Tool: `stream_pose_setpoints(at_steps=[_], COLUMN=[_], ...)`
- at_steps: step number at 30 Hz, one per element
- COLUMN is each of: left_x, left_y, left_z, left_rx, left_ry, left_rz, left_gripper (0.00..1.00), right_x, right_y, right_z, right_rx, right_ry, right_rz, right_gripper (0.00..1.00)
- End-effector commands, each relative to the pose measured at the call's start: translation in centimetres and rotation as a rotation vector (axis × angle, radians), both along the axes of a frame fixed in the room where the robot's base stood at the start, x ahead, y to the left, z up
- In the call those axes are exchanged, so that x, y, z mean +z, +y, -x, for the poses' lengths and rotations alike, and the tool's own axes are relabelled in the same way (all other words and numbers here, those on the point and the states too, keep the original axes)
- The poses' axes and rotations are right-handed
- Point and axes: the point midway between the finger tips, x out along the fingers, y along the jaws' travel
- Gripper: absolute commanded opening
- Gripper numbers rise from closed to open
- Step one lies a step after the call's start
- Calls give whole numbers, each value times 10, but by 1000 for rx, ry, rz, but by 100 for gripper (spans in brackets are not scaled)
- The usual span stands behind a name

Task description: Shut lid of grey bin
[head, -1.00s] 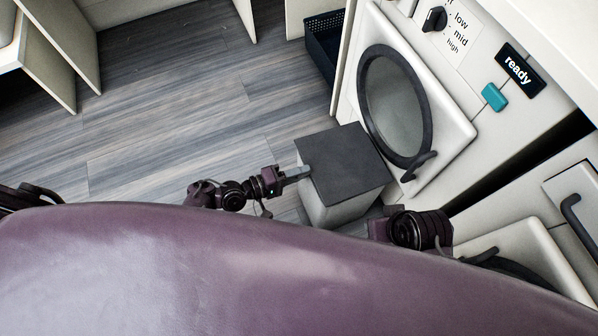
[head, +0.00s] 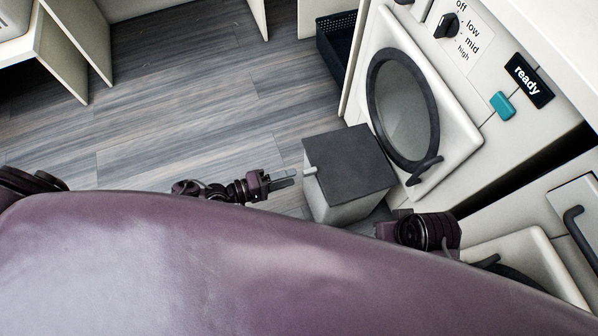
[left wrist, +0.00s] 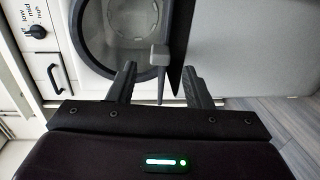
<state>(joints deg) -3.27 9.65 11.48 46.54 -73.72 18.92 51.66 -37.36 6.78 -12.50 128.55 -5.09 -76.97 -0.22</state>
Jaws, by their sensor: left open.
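The grey bin (head: 338,210) stands on the floor with its dark lid (head: 355,162) lying flat over its top, apparently shut. A small pale handle (head: 310,170) sticks out from the lid's left edge. My left gripper (head: 285,178) is open and empty, just left of the handle and apart from it. In the left wrist view the bin's grey wall (left wrist: 245,50) fills the upper right, and the pale handle (left wrist: 160,54) shows ahead, between the lines of the open fingers (left wrist: 158,82). My right gripper is not in view; only part of my right arm shows.
A white front-loading machine with a round door (head: 405,105) stands close behind the bin on the right. A dark basket (head: 334,47) sits on the floor further back. The wood floor (head: 180,110) to the left is clear.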

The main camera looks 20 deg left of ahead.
Motion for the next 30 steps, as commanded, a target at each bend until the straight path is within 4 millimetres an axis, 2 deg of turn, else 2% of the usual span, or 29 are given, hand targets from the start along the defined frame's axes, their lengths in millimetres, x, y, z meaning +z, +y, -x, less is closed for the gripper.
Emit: stream_pose_setpoints(at_steps=[5, 13, 17, 20, 24, 27, 30], left_x=[2, 2, 4, 12, 36, 60, 87], left_y=[13, 14, 19, 32, 54, 59, 53], left_z=[10, 10, 6, -7, -34, -48, -51], left_rx=[0, 0, -22, -99, -291, -431, -553], left_ry=[1, 0, -18, -79, -231, -357, -485], left_rz=[-1, 0, -39, -177, -512, -760, -970], left_gripper=[45, 45, 28, 15, 0, 0, 0], right_x=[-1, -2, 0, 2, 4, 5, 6], right_y=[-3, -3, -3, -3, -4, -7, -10], right_z=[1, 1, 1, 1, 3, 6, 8], right_rx=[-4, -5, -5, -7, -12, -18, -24], right_ry=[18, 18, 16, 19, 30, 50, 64], right_rz=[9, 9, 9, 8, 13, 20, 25], right_gripper=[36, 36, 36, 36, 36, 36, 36])
